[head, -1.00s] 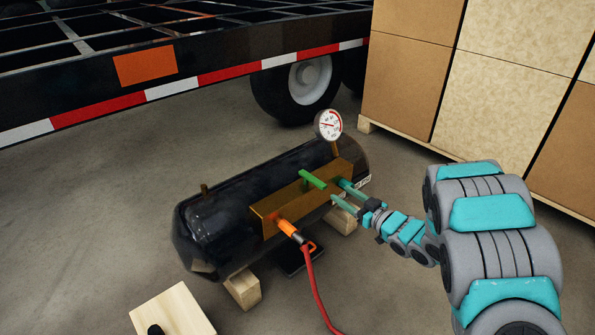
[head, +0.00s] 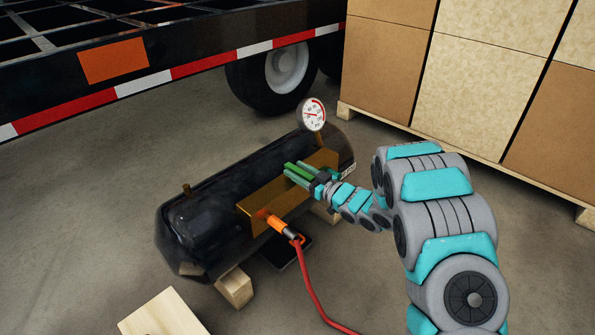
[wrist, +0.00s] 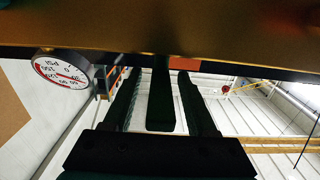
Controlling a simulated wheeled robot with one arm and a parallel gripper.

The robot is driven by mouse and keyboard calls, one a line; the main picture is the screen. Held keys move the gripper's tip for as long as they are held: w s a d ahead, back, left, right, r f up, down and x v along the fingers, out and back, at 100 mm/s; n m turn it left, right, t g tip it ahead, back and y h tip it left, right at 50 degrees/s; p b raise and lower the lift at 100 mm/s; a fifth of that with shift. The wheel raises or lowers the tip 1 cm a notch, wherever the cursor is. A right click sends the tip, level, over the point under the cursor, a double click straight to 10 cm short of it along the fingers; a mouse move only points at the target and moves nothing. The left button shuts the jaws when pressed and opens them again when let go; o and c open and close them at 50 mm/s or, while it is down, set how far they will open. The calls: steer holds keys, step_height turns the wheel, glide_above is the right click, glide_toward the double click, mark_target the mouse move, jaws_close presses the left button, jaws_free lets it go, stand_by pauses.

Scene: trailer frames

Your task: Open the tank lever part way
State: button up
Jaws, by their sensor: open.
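A black tank (head: 205,225) lies on its side on wooden blocks, with a gold panel (head: 265,205) along its near side. A green lever (head: 304,173) sticks out from the panel toward my arm. My gripper (head: 298,174) is at the lever, its fingers on both sides of it and pointing at the panel. In the wrist view the lever (wrist: 160,105) is a dark bar between the open fingers, with gaps on both sides. The fingers partly cover the lever in the head view.
A pressure gauge (head: 313,114) stands up from the tank, near the lever. An orange coupling (head: 282,227) with a red hose (head: 308,285) is left of my gripper. A trailer (head: 200,75) and stacked boxes (head: 480,85) are behind. Open floor lies at the left.

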steer(key=shift+a, duration=0.1)
jaws_close()
stand_by(0.4)
stand_by(1.0)
